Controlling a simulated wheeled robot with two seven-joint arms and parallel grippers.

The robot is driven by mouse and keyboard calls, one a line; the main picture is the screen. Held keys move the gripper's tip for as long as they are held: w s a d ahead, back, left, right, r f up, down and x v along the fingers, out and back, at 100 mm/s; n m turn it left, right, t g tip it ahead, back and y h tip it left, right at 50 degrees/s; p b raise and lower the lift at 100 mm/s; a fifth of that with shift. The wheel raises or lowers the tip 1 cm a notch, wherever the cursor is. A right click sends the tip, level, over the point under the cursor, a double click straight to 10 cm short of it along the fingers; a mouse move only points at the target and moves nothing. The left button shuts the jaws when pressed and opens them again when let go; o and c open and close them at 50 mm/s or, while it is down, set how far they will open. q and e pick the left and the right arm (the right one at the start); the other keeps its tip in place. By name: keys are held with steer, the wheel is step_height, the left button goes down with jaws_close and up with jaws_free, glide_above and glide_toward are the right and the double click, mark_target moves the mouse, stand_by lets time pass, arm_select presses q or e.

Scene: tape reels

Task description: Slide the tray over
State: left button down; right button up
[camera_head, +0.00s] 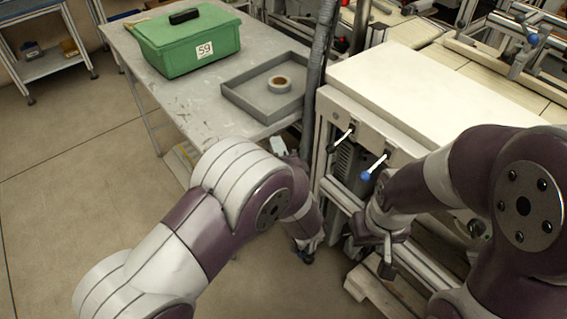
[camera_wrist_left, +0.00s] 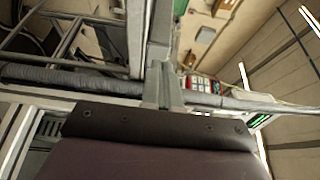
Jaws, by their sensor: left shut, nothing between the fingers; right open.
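A shallow grey tray (camera_head: 243,104) sits on the grey table (camera_head: 190,110), near its right front corner in the head view. My left gripper (camera_head: 305,254) is low in front of the table, well below and apart from the tray. It is shut and empty; its fingers show in the left wrist view (camera_wrist_left: 163,82). My right gripper (camera_head: 376,254) is to the right, low in front of the white-topped bench, open and apart from the tray.
A green toolbox (camera_head: 185,42) marked 59 stands on the table left of the tray. A vertical post rises close to the tray's right side. A white-topped bench (camera_head: 430,85) with levers stands to the right. The table's front left is clear.

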mark_target(268, 122)
arm_select(q)
steer(key=x, duration=0.6)
steer(key=shift+w+b, duration=0.25)
steer(key=shift+b, duration=0.1)
steer(key=shift+w+a+r, duration=0.1)
steer(key=shift+w+a+r+p, duration=0.1)
steer(key=shift+w+p, duration=0.25)
steer(key=shift+p, duration=0.1)
steer(key=shift+w+a+p, duration=0.1)
steer(key=shift+w+p, duration=0.2)
steer(key=shift+w, duration=0.25)
steer(key=shift+w+f, duration=0.2)
steer(key=shift+s, duration=0.1)
